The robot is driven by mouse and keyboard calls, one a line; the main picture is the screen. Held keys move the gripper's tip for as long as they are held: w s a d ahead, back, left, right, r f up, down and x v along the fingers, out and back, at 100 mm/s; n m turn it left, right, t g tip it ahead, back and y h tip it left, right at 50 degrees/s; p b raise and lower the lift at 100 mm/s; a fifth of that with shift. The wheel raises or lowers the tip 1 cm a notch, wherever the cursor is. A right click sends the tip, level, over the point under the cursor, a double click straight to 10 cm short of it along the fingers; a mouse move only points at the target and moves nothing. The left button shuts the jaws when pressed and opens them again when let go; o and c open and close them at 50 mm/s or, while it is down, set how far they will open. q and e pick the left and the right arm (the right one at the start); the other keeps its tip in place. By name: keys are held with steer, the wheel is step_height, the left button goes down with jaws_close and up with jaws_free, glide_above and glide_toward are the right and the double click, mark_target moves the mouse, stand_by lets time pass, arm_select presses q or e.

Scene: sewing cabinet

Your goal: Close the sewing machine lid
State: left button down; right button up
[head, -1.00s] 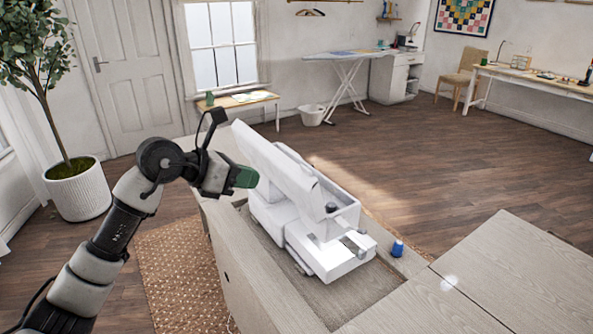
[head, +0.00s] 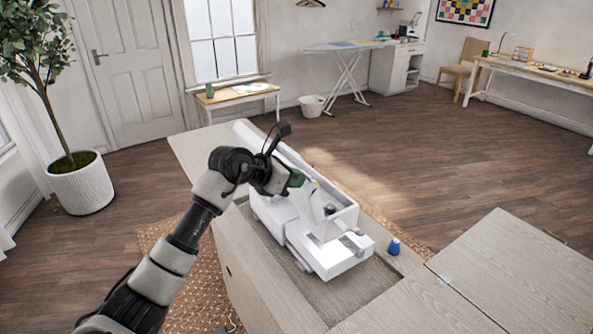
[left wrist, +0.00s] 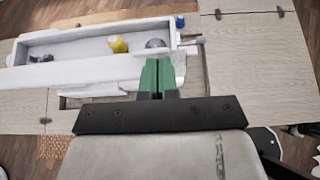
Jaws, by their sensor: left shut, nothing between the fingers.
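The white sewing machine (head: 330,250) sits in the recessed opening of the wooden cabinet (head: 255,285). Its top compartment (left wrist: 75,47) is uncovered in the left wrist view, with a yellow spool (left wrist: 118,45) and a grey round part (left wrist: 155,43) inside. A long white panel, apparently the lid (left wrist: 80,76), runs along the compartment's near side; its far end (head: 243,130) shows in the head view. My left gripper (head: 297,180) is shut and empty, its green fingertips (left wrist: 158,76) at the panel's edge; contact is unclear. My arm hides part of the panel. My right gripper is out of view.
A blue spool (head: 393,246) stands on the cabinet beside the machine. The cabinet's wooden leaf (head: 510,270) at the right is bare. A potted plant (head: 80,185) stands left, and an ironing board (head: 365,47) stands far behind. Open floor lies beyond the cabinet.

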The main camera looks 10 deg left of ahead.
arm_select(q)
steer(key=shift+w+d, duration=0.1)
steer(key=shift+w, duration=0.1)
steer(key=shift+r, duration=0.1)
